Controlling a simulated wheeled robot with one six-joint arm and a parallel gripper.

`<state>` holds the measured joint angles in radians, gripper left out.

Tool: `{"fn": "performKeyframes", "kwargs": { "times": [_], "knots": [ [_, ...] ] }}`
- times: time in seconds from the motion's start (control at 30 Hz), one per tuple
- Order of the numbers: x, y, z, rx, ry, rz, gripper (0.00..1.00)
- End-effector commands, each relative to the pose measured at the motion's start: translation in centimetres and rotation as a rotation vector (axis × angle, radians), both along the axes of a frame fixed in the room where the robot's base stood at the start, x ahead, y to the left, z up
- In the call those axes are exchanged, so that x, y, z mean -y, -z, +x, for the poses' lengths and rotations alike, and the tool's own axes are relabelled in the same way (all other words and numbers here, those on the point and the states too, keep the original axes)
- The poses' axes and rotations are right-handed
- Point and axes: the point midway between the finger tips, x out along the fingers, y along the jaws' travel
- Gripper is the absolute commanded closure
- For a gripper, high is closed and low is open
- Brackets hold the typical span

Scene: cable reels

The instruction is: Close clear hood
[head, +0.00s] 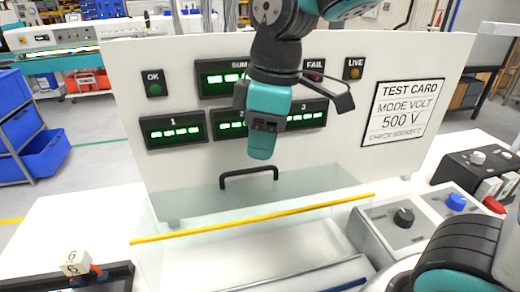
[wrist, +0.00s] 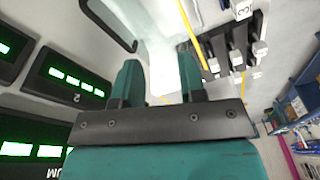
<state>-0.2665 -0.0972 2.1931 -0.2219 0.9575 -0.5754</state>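The clear hood (head: 310,185) is a see-through panel in front of the white test panel, with a yellow strip (head: 255,218) along one edge. A black bar handle (head: 248,176) shows near its top middle. How far the hood is tilted is hard to tell. My gripper (head: 261,152) points down in front of the panel, just above the handle in the picture and apart from it. In the wrist view my gripper (wrist: 158,68) has its two teal fingers apart with nothing between them. The handle (wrist: 108,22) shows there at upper left, outside the fingers.
The white test panel (head: 200,180) carries green displays, lamps and a test card (head: 403,108). A grey box with a black knob (head: 403,217) and a blue knob stands at right. A numbered cube (head: 74,264) is at lower left. Blue bins (head: 45,153) stand on the left.

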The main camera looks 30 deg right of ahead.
Motion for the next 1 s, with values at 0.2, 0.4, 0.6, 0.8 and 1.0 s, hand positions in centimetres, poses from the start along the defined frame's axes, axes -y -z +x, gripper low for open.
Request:
{"fn": "performKeyframes", "kwargs": {
  "times": [0.2,0.4,0.6,0.8,1.0],
  "knots": [
    [2.1,-5.0,7.1,0.01,-0.263,-0.133,0.62],
    [2.4,-5.0,8.6,0.001,-0.341,-0.157,0.62],
    [2.3,-1.3,8.6,-0.002,-0.343,-0.158,0.62],
    [2.3,3.3,8.6,-0.003,-0.344,-0.157,0.62],
    [2.3,7.7,8.7,-0.002,-0.344,-0.157,0.62]
  ]
}}
